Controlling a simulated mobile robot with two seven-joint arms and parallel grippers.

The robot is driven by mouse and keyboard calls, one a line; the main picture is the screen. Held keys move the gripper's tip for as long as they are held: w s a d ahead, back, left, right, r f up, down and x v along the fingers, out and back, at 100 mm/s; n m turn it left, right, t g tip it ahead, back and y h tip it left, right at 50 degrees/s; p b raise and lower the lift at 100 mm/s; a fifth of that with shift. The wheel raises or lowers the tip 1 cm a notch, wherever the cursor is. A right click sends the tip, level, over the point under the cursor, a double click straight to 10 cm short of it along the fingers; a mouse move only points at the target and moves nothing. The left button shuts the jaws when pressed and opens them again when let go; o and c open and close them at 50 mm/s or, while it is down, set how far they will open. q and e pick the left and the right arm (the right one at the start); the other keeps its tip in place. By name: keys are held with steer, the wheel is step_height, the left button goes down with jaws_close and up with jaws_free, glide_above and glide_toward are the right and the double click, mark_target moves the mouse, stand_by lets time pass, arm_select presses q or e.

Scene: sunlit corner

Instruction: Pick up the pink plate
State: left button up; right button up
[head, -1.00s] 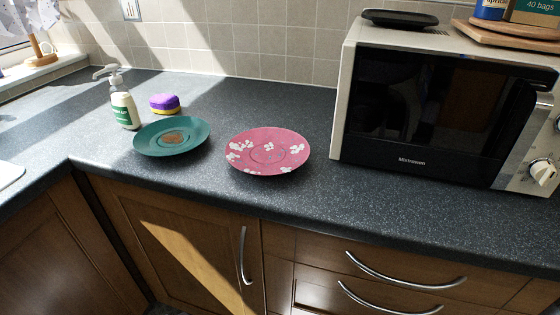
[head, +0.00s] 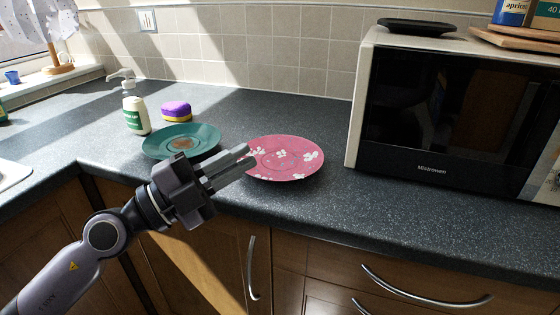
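The pink plate (head: 285,158) with white flower shapes lies flat on the dark worktop, left of the microwave. My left gripper (head: 249,157) comes in from the lower left, its fingers pointing at the plate's left rim. Its two grey fingers look parted by a narrow gap, with nothing seen held between them. The fingertips overlap the left rim in the picture and hide a little of it; I cannot tell whether they touch it. My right gripper is not in view.
A teal plate (head: 203,138) with a brown centre lies just left, partly behind my gripper. A soap bottle (head: 136,112) and a purple and yellow sponge (head: 176,111) stand behind it. The microwave (head: 440,115) bounds the right side. Worktop (head: 290,112) behind the pink plate is clear.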

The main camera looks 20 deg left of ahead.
arm_select(q)
step_height(320, 180, down, 3)
steer(key=w+a+m+g+y, duration=0.1)
steer(key=w+m+g+y, duration=0.1)
steer(key=g, duration=0.1)
steer(key=n+y, duration=0.1)
steer(key=y, duration=0.5)
glide_toward(243, 184)
steer(key=shift+g, duration=0.4)
steer(key=w, duration=0.1)
steer(key=w+r, duration=0.2)
steer(key=shift+w+d+r, duration=0.25)
steer(key=shift+s+d+p+x, duration=0.1)
steer(key=shift+d+p+x, duration=0.05)
steer(key=shift+x, duration=1)
steer(key=shift+s+d+p+x, duration=0.1)
steer(key=shift+d+p+x, duration=0.1)
steer(key=shift+x, duration=0.95)
steer(key=shift+s+d+p+x, duration=0.1)
steer(key=shift+p+x, duration=0.05)
steer(key=shift+x, duration=1)
steer(key=shift+f, duration=0.1)
jaws_close()
